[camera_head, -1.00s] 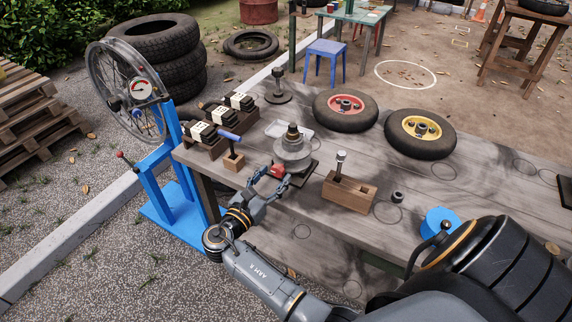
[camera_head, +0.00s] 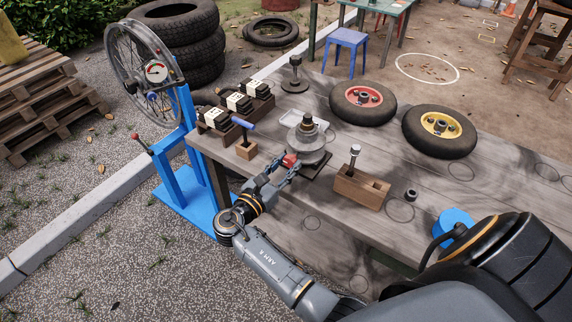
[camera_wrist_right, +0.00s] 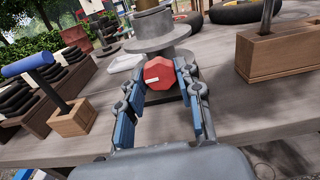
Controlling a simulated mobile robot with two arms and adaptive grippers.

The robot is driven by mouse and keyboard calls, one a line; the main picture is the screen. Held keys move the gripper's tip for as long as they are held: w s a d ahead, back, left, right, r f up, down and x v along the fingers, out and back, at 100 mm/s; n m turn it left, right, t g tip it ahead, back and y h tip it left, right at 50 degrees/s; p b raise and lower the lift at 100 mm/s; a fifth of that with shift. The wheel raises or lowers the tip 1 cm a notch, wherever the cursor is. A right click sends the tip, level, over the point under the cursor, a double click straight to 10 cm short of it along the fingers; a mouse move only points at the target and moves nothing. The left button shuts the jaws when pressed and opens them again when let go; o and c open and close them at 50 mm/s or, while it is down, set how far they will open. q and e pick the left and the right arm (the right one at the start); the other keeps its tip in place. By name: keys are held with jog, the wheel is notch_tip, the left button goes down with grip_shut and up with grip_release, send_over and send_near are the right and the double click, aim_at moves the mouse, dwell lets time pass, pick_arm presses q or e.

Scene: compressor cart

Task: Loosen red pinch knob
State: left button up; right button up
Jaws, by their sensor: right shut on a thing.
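The red pinch knob (camera_head: 290,160) sits on the near left side of a grey round metal fixture (camera_head: 308,142) on the workbench. In the right wrist view the knob (camera_wrist_right: 160,72) is a faceted red piece with a small white mark on its face. My right gripper (camera_head: 283,168) reaches it from the front, and its blue-padded fingers (camera_wrist_right: 160,80) stand on both sides of the knob, shut on it. The back of the knob and the finger contact are partly hidden. My left gripper is not in view.
A blue-handled tool in a wooden block (camera_head: 246,151) stands left of the fixture. A wooden block with a metal post (camera_head: 361,188) stands right. Two wheels (camera_head: 440,131) lie behind. A blue stand (camera_head: 180,180) is beyond the bench's left end.

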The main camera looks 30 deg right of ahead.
jog(key=n+p, duration=0.3)
jog(key=p, duration=0.1)
jog(key=n+p, duration=0.3)
jog(key=p, duration=0.1)
jog(key=n+p, duration=0.2)
jog(key=p, duration=0.3)
jog(key=shift+d+r+n, duration=0.1)
jog(key=shift+r+n, duration=0.3)
jog(key=n+p, duration=0.3)
jog(key=n, duration=0.1)
jog(key=shift+w, duration=0.1)
jog(key=shift+f+n+p, duration=0.2)
jog(key=shift+n+p, duration=0.7)
jog(key=shift+n, duration=1.3)
